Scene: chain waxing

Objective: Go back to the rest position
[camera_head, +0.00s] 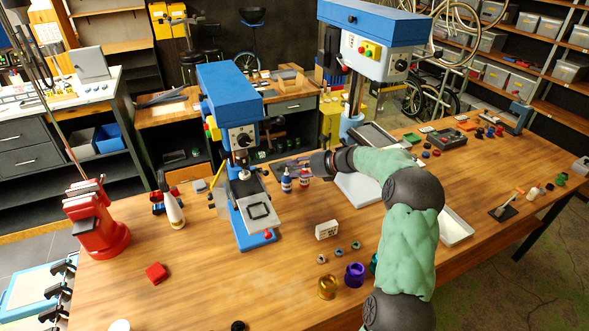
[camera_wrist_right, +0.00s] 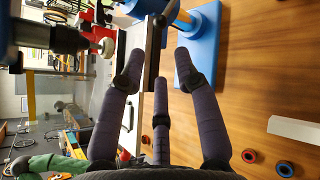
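My right arm (camera_head: 408,215) comes in from the lower right in the head view, in a green sleeve with dark joints. Its dark gripper (camera_head: 298,166) points left, towards the small blue drill press (camera_head: 232,110). In the right wrist view, the dark fingers of the gripper (camera_wrist_right: 158,78) are spread apart, with no object visibly clamped. A dark bar shows between them in that view; whether it touches a finger I cannot tell. The press's blue base (camera_wrist_right: 206,45) lies beyond the fingertips. My left gripper is in neither view.
A white box (camera_head: 327,230), several rings, a gold part (camera_head: 327,287) and a purple part (camera_head: 354,275) lie left of my arm. A larger press (camera_head: 372,38) stands behind it.

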